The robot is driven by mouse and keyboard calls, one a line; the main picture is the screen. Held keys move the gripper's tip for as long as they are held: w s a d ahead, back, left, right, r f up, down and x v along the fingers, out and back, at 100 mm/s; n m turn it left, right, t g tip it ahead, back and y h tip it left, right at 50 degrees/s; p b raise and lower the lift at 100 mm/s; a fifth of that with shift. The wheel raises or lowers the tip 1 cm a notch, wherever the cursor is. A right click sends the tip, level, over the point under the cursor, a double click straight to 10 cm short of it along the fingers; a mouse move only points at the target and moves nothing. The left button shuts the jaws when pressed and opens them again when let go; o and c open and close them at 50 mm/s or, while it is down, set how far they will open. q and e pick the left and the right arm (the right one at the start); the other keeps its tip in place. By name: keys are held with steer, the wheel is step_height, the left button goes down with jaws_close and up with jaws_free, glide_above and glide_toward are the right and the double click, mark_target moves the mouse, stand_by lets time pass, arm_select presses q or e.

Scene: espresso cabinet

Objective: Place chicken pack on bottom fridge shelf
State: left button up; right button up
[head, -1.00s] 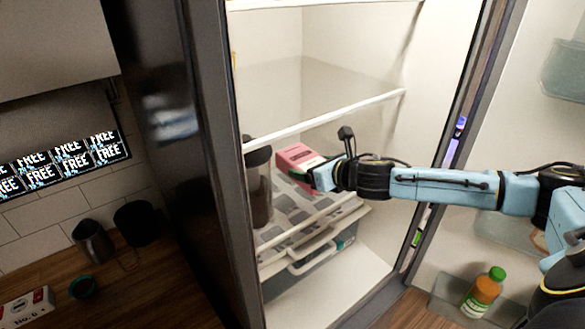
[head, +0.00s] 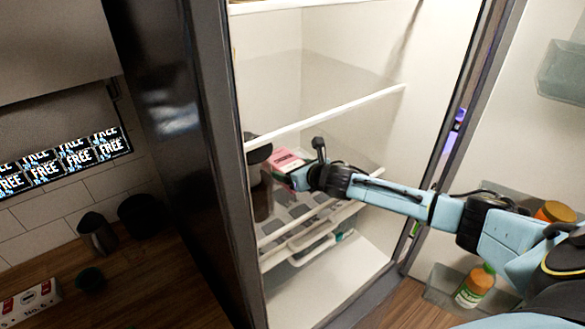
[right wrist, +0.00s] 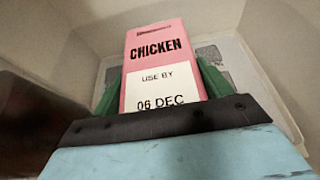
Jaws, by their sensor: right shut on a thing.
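The chicken pack (head: 286,160) is pink with a white label. In the right wrist view, the pack (right wrist: 155,58) reads "CHICKEN" and "USE BY 06 DEC". My right gripper (head: 294,178) reaches into the open fridge and is shut on the pack, with its green fingers (right wrist: 155,90) on both sides of it. The pack is over the lower shelf (head: 290,222), near a dark-lidded container. I cannot tell whether the pack touches the shelf. My left gripper is not in view.
The dark-lidded container (head: 259,180) stands at the shelf's left, close to the pack. A higher shelf (head: 330,115) runs above my arm. A drawer (head: 312,245) sits below. The open door at right holds an orange bottle (head: 475,286).

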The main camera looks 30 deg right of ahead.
steer(key=shift+w, duration=0.1)
steer(key=shift+f, duration=0.1)
steer(key=o, duration=1.3)
steer(key=shift+c, duration=0.2)
steer(key=b+v, duration=0.1)
steer(key=v, duration=1)
steer(key=shift+s+r+b, duration=0.25)
steer(key=shift+s+b, duration=0.05)
steer(key=shift+s, duration=0.2)
